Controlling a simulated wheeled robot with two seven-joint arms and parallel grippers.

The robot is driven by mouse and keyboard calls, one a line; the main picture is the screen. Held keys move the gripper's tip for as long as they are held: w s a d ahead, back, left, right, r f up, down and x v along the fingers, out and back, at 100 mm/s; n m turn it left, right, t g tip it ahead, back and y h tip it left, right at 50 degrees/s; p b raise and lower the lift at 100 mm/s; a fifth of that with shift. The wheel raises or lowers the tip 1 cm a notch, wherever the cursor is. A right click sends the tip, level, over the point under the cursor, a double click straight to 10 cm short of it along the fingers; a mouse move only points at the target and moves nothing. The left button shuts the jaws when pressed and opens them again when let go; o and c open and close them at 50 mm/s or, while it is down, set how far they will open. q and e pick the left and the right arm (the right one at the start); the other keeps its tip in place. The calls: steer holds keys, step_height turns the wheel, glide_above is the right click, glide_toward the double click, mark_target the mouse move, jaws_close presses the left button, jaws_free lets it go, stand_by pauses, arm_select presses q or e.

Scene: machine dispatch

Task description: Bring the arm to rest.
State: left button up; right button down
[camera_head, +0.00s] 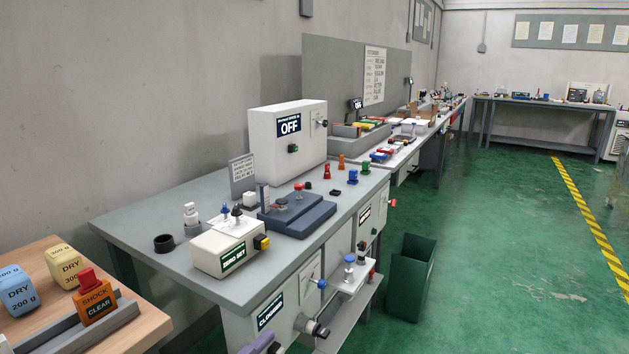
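Neither of my arms nor grippers can be made out in the head view. The grey workbench (150,237) stands in front, with a white machine box marked OFF (288,145) at its back. A smaller cream box with a green label (228,246) and a dark blue block (297,216) sit on its top. At the lower left, a wooden table (38,254) holds a blue DRY block (17,291), a yellow DRY block (64,265) and an orange SHOCK CLEAR block with a red top (95,297).
A dark green bin (411,277) stands on the floor right of the workbench. Knobs and a low shelf (344,318) are on the bench's front. A purple object (258,343) is cut off at the bottom edge. Green floor (490,260) is open to the right.

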arm_select(q)
steer(key=s+a+f+n+g+y, duration=0.1)
steer(key=s+a+f+n+y, duration=0.3)
steer(key=f+n, duration=0.35)
steer(key=s+a+f+n+g+y, duration=0.1)
steer(key=s+a+f+n+y, duration=0.25)
steer(key=s+f+n, duration=0.4)
steer(key=s+a+f+n+g+y, duration=0.1)
steer(key=s+f+g, duration=0.4)
steer(key=s+f, duration=0.5)
steer(key=s+n+y, duration=0.1)
steer(key=s+n, duration=0.1)
steer(key=shift+a+f+n, duration=0.2)
steer(key=shift+a+n, duration=0.05)
steer(key=shift+n, duration=0.15)
